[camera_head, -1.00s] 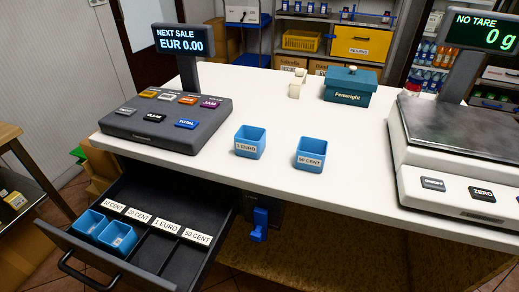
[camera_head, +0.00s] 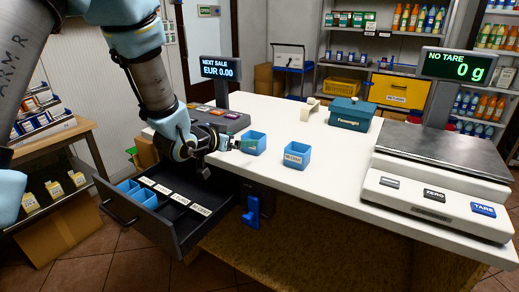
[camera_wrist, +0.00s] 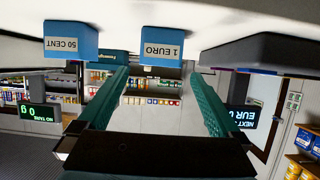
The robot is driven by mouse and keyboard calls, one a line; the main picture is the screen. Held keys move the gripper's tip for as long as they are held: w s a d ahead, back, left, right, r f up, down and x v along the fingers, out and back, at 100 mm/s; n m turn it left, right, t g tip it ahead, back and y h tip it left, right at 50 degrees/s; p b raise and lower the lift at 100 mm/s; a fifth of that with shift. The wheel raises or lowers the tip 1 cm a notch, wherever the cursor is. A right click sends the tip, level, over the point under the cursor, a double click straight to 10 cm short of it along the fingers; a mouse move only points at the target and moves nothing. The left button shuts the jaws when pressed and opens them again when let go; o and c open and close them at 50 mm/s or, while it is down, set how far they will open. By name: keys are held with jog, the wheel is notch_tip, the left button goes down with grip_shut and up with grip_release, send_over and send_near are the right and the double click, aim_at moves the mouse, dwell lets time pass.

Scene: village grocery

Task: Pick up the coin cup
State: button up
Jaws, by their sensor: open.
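Two blue coin cups stand upright on the white counter (camera_head: 340,178). The 1 EURO cup (camera_head: 255,142) is nearest my gripper; the 50 CENT cup (camera_head: 297,155) stands to its right. My gripper (camera_head: 238,146) is low over the counter at the left side of the 1 EURO cup, its teal fingers apart. In the upside-down wrist view, the 1 EURO cup (camera_wrist: 161,48) is ahead, between the open fingers (camera_wrist: 158,75), and seems not gripped. The 50 CENT cup (camera_wrist: 71,42) lies outside them, to the left. My gripper hides the 1 EURO label in the head view.
The black cash drawer (camera_head: 178,240) is open below my arm, with blue cups (camera_head: 138,190) in its left slots. The register (camera_head: 222,120) is behind my gripper. A scale (camera_head: 440,180) stands at right, a teal Fennwright box (camera_head: 350,113) at the back.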

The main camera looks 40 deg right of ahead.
aim_at(256, 151)
jog(key=p+x, duration=0.1)
jog(key=x, duration=0.3)
jog(key=shift+w+d+f, duration=0.1)
jog(key=shift+d+f, duration=0.05)
jog(key=shift+f+p+x, duration=0.15)
jog(key=shift+p+x, duration=0.4)
jog(key=shift+x, duration=0.65)
jog(key=shift+f+p+x, duration=0.2)
jog(key=shift+p+x, duration=0.3)
jog(key=shift+x, duration=0.7)
jog(key=c, duration=1.1)
jog(key=shift+c, duration=0.2)
